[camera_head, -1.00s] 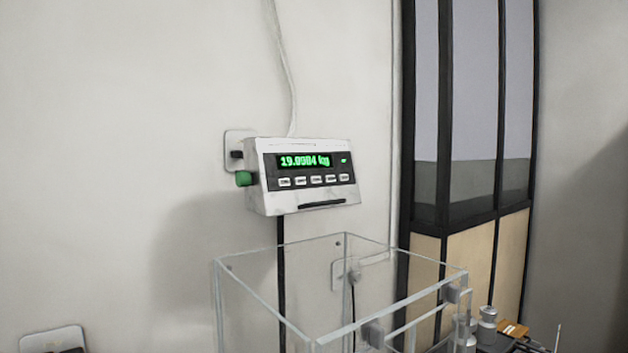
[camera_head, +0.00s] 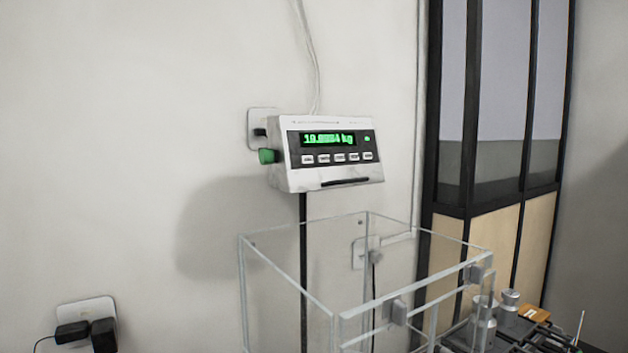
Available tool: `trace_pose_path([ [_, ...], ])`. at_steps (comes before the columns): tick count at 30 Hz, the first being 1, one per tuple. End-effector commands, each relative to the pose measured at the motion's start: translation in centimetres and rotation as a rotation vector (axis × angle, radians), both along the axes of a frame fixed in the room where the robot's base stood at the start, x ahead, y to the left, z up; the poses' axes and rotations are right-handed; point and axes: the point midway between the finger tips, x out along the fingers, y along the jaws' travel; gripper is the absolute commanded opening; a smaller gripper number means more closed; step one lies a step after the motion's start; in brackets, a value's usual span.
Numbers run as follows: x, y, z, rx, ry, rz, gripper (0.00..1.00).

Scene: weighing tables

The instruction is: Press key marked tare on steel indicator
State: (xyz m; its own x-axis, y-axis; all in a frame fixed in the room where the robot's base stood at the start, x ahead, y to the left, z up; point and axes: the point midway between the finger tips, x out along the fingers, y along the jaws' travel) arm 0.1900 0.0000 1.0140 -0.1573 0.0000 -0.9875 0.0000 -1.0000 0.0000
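The steel indicator (camera_head: 325,176) is mounted on a dark post in front of the wall, near the middle of the head view. Its green display (camera_head: 328,139) is lit with a kg reading that starts with 19; the digits are blurred. A row of several pale keys (camera_head: 339,157) runs below the display. Their labels are too small to read, so I cannot tell which is tare. A green knob (camera_head: 268,156) sticks out at the indicator's left side. My gripper is not in view.
A clear glass enclosure (camera_head: 290,288) stands in front of and below the indicator. Metal weights (camera_head: 483,322) stand at the lower right. A wall socket with black plugs (camera_head: 104,334) is at the lower left. A dark-framed glass partition (camera_head: 468,160) stands at the right.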

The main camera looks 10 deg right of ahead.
Motion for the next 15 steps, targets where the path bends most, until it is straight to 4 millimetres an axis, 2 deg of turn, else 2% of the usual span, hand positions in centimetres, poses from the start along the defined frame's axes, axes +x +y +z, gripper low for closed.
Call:
trace_pose_path([
  [2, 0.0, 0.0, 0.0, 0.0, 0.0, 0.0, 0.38],
  [12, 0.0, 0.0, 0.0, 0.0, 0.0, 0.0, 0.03],
  [15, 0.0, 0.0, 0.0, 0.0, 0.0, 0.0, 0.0],
])
